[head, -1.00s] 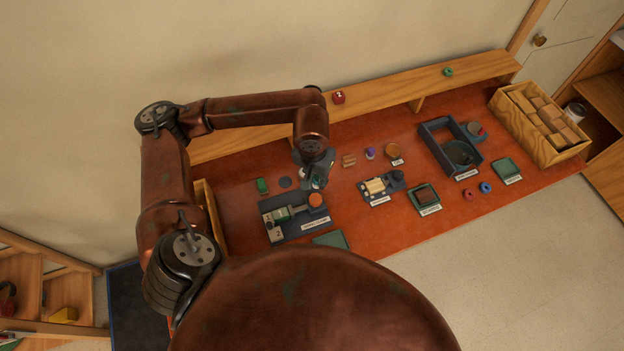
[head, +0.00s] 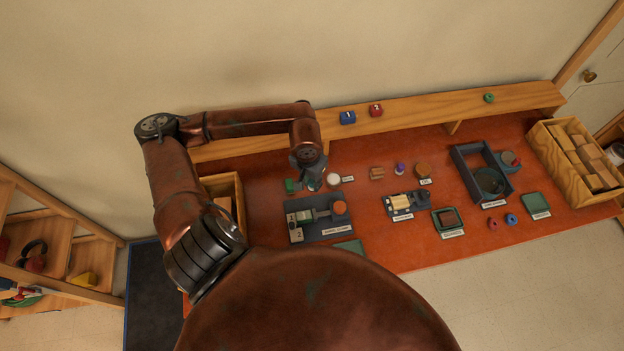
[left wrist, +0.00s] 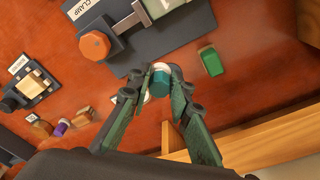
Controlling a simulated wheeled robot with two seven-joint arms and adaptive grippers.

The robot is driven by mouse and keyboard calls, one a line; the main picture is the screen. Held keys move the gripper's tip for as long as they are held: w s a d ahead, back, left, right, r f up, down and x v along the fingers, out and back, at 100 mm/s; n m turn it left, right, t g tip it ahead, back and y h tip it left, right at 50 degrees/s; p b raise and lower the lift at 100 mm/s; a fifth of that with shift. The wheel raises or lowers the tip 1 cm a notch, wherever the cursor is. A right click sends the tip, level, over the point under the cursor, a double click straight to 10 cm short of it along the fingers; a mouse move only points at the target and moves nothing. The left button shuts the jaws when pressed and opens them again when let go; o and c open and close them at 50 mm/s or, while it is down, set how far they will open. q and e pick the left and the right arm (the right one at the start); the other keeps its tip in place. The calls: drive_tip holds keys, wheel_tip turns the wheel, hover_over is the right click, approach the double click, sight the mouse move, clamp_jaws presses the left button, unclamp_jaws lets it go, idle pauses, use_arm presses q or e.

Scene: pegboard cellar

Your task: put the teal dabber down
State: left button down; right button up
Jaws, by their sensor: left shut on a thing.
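The teal dabber (left wrist: 160,84), with a pale part beside the teal, sits between the fingertips of my left gripper (left wrist: 160,76) in the left wrist view. The gripper is shut on it. In the head view my left gripper (head: 309,178) hangs over the back left of the red bench, between a green block (head: 291,185) and a white round piece (head: 333,180) with a label. The gripper mostly hides the dabber there. I cannot tell whether the dabber touches the bench. My right gripper is not in view.
A dark clamp plate (head: 315,235) with an orange knob (head: 339,207) lies just in front. A wooden box (head: 236,190) stands at the left, and a raised shelf (head: 425,108) runs along the back. The bench (head: 375,230) is bare in patches.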

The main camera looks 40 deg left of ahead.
use_arm(q)
drive_tip(key=w+a+f, duration=0.1)
drive_tip(key=f, duration=0.1)
drive_tip(key=w+a+f, duration=0.1)
drive_tip(key=w+f, duration=0.1)
drive_tip(key=w+a+f+p, duration=0.1)
drive_tip(key=f, duration=0.1)
drive_tip(key=shift+w+a, duration=0.3)
drive_tip(key=shift+a, duration=0.05)
wheel_tip(320, 180, down, 3)
drive_tip(key=shift+w+f+p, duration=0.1)
drive_tip(key=shift+p, duration=0.45)
drive_tip(key=shift+f, duration=0.15)
drive_tip(key=shift+a+f, duration=0.1)
drive_tip(key=shift+f, duration=0.05)
drive_tip(key=c, duration=1.8)
unclamp_jaws()
drive_tip(key=shift+o, duration=0.2)
